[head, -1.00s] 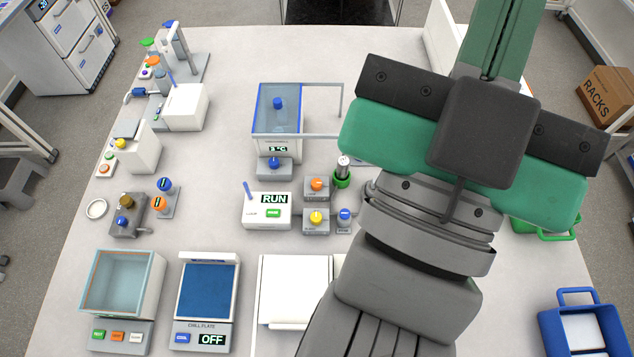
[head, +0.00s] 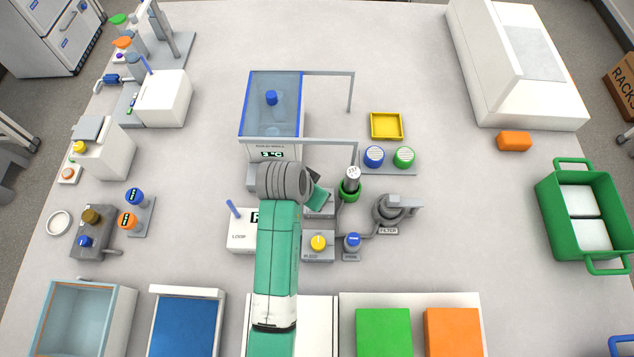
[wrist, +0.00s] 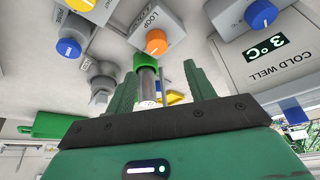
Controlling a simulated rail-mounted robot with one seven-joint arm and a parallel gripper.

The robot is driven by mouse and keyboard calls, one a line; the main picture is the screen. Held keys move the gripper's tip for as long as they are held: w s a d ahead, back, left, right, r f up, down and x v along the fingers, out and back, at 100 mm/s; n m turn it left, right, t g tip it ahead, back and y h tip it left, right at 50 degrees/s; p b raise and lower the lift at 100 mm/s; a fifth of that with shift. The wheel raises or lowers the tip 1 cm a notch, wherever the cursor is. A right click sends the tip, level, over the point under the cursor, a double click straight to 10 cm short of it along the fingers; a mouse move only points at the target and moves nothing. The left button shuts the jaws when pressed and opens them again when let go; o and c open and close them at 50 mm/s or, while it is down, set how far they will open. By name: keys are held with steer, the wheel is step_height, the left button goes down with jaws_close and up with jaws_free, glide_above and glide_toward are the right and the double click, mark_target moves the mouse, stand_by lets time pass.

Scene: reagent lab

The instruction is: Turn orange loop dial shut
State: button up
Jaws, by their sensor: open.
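The orange loop dial (wrist: 157,42) sits on a small grey block labelled LOOP, at the upper middle of the wrist view. A pale mark shows on its face, but I cannot tell which setting it points to. In the head view my arm hides the dial. My gripper (wrist: 161,80) is open, its two green fingers pointing toward the loop block, with the dial beyond the tips and apart from them. In the head view only a small green part of my gripper (head: 318,196) shows beside the wrist.
A metal cylinder in a green collar (head: 350,186) stands close right of my gripper. The yellow dial (head: 318,243) and blue dial (head: 352,240) are just nearer. The cold well (head: 271,105) with its rail lies behind. The table right of the filter (head: 392,208) is clear.

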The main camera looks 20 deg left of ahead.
steer(key=x, duration=0.8)
steer(key=shift+s+f+b, duration=0.35)
steer(key=c, duration=1)
